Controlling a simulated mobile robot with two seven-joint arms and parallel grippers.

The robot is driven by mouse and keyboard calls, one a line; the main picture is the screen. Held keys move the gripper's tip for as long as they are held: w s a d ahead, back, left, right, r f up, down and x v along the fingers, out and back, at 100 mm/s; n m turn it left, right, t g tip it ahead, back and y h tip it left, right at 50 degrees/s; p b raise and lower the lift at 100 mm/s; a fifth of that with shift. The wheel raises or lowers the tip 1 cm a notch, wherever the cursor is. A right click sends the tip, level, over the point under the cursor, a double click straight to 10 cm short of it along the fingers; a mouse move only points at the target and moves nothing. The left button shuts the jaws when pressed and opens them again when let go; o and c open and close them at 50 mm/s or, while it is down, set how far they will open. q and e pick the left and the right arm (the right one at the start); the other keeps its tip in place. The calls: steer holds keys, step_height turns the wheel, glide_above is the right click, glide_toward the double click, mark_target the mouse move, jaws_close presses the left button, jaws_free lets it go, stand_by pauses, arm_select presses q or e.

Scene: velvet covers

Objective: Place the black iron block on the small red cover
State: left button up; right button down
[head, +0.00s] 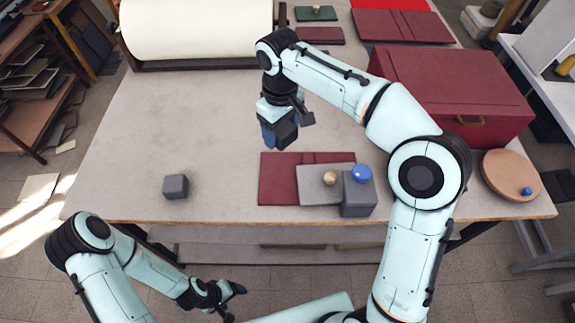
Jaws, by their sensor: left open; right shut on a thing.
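I cannot tell for certain that this is the black iron block. A dark grey cube (175,186) stands alone at the table's front left. A small dark red cover (320,35) lies flat at the back. A larger dark red cover (277,182) lies at the front, below and to the right of my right gripper, partly under a grey cover (312,187). My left gripper (228,294) is open and empty, off the table's front edge.
A grey cube (358,197) with a blue knob (361,174) and a tan knob (330,178) stand at the grey cover. A large dark red box (450,95) is right; a white roll (195,30) is back left. The left-middle table is clear.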

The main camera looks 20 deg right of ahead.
arm_select(q)
steer(key=shift+s+f+b, duration=1)
steer(key=shift+s+f, duration=0.6)
steer(key=shift+f, duration=0.1)
arm_select(e)
steer(key=shift+f, duration=7.55)
steer(key=shift+f, duration=0.15)
arm_select(q)
steer(key=shift+s+f, duration=0.15)
steer(key=shift+f, duration=0.05)
arm_select(e)
steer(key=shift+f, duration=0.35)
steer(key=shift+f, duration=0.15)
steer(key=shift+c, duration=0.6)
jaws_free()
